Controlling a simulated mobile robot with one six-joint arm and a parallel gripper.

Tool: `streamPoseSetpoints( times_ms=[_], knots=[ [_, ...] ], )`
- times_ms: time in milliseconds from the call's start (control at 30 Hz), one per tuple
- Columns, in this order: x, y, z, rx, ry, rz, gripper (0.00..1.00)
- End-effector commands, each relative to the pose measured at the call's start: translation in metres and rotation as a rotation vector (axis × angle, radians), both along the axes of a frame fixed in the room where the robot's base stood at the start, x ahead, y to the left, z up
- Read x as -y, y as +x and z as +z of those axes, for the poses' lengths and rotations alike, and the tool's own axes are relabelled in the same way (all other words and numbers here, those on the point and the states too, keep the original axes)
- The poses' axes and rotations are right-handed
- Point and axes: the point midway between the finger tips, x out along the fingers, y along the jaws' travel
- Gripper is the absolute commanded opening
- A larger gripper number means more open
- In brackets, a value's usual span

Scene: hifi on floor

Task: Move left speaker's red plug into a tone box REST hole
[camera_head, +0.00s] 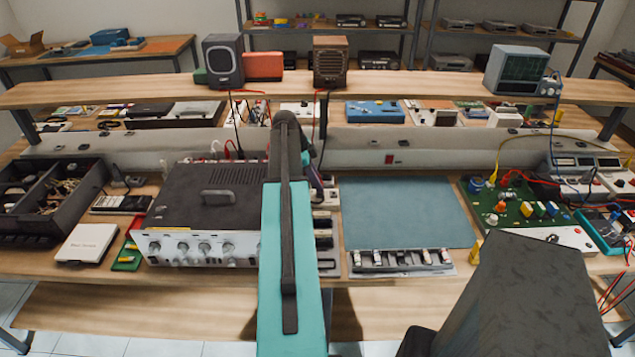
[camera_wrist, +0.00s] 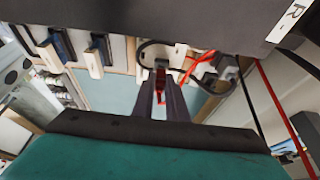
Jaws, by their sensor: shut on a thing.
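My gripper (camera_wrist: 161,74) is shut on a small red piece, seemingly the red plug (camera_wrist: 161,98), which shows between its dark fingers in the wrist view. In the head view my arm hides the fingertips and the plug. The left speaker (camera_head: 223,62) is a dark grey box on the upper shelf, with red and black leads hanging down behind the amplifier. A red lead (camera_wrist: 203,62) curves close to the right of the fingers. Small pale blocks (camera_wrist: 94,62) stand in a row nearby. I cannot make out which is the tone box or any REST label.
A dark amplifier (camera_head: 190,205) stands left of my arm; its edge, marked R (camera_wrist: 290,20), overhangs the top of the wrist view. A blue-grey mat (camera_head: 405,212) lies clear on the right. A wooden speaker (camera_head: 330,62) stands on the shelf. Loose leads (camera_wrist: 285,115) hang at right.

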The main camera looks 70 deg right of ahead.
Motion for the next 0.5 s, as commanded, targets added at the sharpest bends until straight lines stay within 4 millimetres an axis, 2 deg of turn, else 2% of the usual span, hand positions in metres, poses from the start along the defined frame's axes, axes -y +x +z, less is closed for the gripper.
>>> streamPoseSetpoints(
  times_ms=[500],
  knots=[
    [-0.0001,0.0001,-0.0044,0.000,0.000,0.000,0.00]
  ],
)
